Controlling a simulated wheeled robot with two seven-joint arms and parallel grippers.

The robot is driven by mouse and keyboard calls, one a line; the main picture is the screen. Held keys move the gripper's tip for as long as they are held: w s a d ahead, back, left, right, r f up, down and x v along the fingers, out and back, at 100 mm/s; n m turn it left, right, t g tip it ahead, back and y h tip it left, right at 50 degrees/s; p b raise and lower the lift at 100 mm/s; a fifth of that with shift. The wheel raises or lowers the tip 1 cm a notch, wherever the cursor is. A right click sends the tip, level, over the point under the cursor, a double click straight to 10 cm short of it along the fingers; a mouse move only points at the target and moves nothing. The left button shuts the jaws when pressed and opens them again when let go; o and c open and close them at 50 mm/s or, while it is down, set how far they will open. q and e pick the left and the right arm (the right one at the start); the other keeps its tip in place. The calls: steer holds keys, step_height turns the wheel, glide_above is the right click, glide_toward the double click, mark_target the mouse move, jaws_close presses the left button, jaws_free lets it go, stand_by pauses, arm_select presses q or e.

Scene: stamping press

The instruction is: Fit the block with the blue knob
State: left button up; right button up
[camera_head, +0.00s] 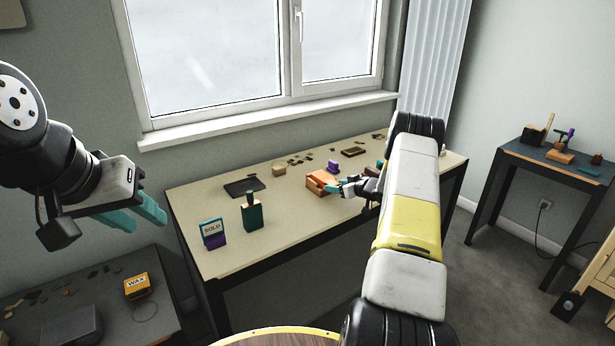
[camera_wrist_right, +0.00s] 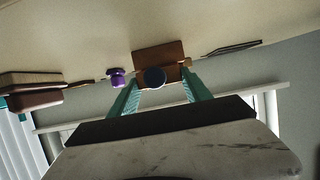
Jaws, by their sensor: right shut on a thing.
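The orange-brown block (camera_head: 320,182) sits on the long table, beside the tips of my right gripper (camera_head: 341,188). In the right wrist view the block (camera_wrist_right: 158,50) shows between the two teal fingers, with its round blue knob (camera_wrist_right: 154,77) facing the camera. My right gripper (camera_wrist_right: 160,88) is shut on the block; the exact contact is hard to see. My left gripper (camera_head: 137,211) is at the left, high and away from the table, with its teal fingers apart and empty.
A yellow WAX box (camera_head: 137,286) is on the lower left table. A side table (camera_head: 560,160) stands right.

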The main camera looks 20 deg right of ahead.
steer(key=shift+w+a, duration=0.25)
steer(key=shift+w, duration=0.35)
steer(key=shift+s, duration=0.1)
steer(key=shift+s+d, duration=0.25)
steer(key=shift+s, duration=0.4)
steer(key=shift+s+d, duration=0.25)
steer(key=shift+s, duration=0.35)
steer(key=shift+s+d, duration=0.25)
steer(key=shift+s, duration=0.6)
steer(key=shift+a, duration=0.1)
steer(key=shift+w, duration=0.1)
steer(key=shift+w+a, duration=0.25)
steer(key=shift+w, duration=0.4)
steer(key=shift+w+a, duration=0.3)
steer(key=shift+w, duration=0.4)
steer(key=shift+w+a, duration=0.25)
steer(key=shift+w, duration=0.4)
